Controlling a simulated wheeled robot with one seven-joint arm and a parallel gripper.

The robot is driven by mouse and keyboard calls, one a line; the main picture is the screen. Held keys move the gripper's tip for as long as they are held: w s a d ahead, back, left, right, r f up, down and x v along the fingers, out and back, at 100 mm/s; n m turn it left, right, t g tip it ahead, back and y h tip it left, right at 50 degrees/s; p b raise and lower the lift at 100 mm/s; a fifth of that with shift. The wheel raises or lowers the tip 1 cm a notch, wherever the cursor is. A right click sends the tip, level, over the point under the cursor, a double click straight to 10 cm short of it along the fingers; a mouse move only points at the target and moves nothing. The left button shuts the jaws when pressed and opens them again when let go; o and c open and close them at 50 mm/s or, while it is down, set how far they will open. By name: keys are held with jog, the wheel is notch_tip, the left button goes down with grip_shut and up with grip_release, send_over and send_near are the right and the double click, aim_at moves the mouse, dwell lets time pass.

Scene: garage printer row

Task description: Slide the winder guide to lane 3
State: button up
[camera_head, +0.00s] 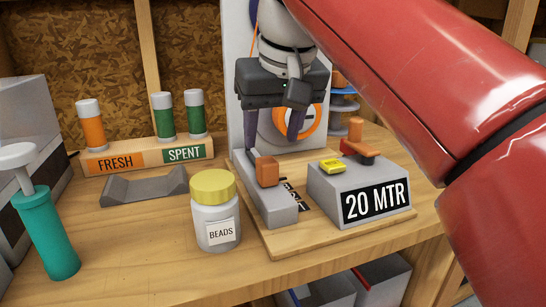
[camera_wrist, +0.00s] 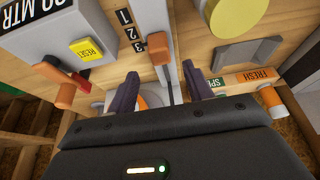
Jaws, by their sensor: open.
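The winder guide shows an orange block-shaped knob (camera_head: 267,171) on a grey rail (camera_head: 279,209) on the wooden board. In the wrist view the knob (camera_wrist: 159,48) appears beside the printed number 3 (camera_wrist: 138,46), with 2 and 1 farther up the strip. The knob stands above the strip, so I cannot tell its exact lane. My gripper (camera_head: 271,124) is open, its two purple fingers spread apart, behind and above the knob in the head view. In the wrist view my gripper (camera_wrist: 160,92) has nothing visibly clamped between its fingers.
A grey "20 MTR" box (camera_head: 362,190) with a yellow reset button (camera_head: 332,166) and orange lever (camera_head: 355,147) stands close right of the rail. A beads jar (camera_head: 214,210) stands left. A spool rack (camera_head: 147,157), grey cradle (camera_head: 145,187) and green pump (camera_head: 46,232) are farther left.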

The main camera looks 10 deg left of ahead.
aim_at(267, 160)
jog(key=b+x, duration=0.2)
jog(key=x, duration=0.5)
jog(key=shift+a+f, duration=0.1)
jog(key=shift+f, duration=0.15)
jog(key=shift+c, duration=0.4)
grip_shut()
